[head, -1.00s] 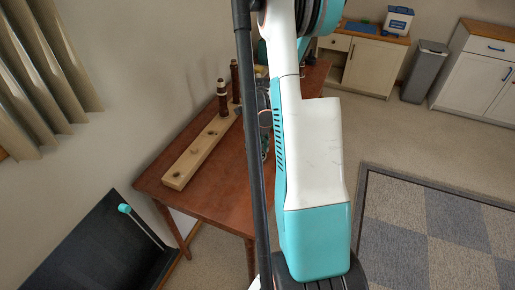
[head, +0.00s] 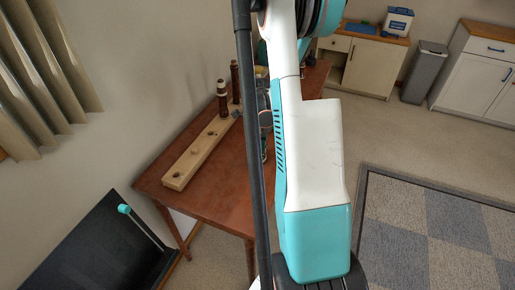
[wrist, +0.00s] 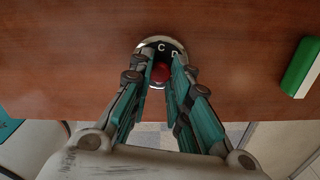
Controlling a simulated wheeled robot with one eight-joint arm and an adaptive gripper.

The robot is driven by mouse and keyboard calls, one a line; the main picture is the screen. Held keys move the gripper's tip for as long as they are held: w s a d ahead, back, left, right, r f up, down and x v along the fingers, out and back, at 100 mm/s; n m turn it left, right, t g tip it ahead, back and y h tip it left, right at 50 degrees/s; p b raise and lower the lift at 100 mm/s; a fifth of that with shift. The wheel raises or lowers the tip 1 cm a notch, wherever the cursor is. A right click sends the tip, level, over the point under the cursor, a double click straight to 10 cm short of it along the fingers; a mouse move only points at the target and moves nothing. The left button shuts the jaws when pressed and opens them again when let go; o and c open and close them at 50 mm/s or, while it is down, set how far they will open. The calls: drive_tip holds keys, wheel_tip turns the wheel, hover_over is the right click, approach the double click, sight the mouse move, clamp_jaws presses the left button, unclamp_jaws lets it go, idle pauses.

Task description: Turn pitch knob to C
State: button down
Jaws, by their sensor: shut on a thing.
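The pitch knob (wrist: 160,73) is red and sits between the fingertips of my gripper (wrist: 162,68) in the wrist view. My gripper is shut on it, with one finger on each side. Behind the knob is a round dial plate (wrist: 149,46) with a pale rim. The white letters C and D show on its upper part, C near the top and D to its right. The fingers hide the rest of the dial, and I cannot tell where the knob points.
A green and white block (wrist: 301,68) lies right of the dial. In the head view, a wooden table (head: 215,200) carries a pale holed rack (head: 190,165) with dark upright pieces. A black panel with a teal-tipped rod (head: 125,209) stands at lower left.

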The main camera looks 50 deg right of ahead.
drive_tip(key=n, duration=1.4)
drive_tip(key=shift+n+b, duration=0.3)
drive_tip(key=shift+n, duration=0.1)
drive_tip(key=n, duration=1.4)
idle(0.7)
drive_tip(key=c, duration=1.5)
unclamp_jaws()
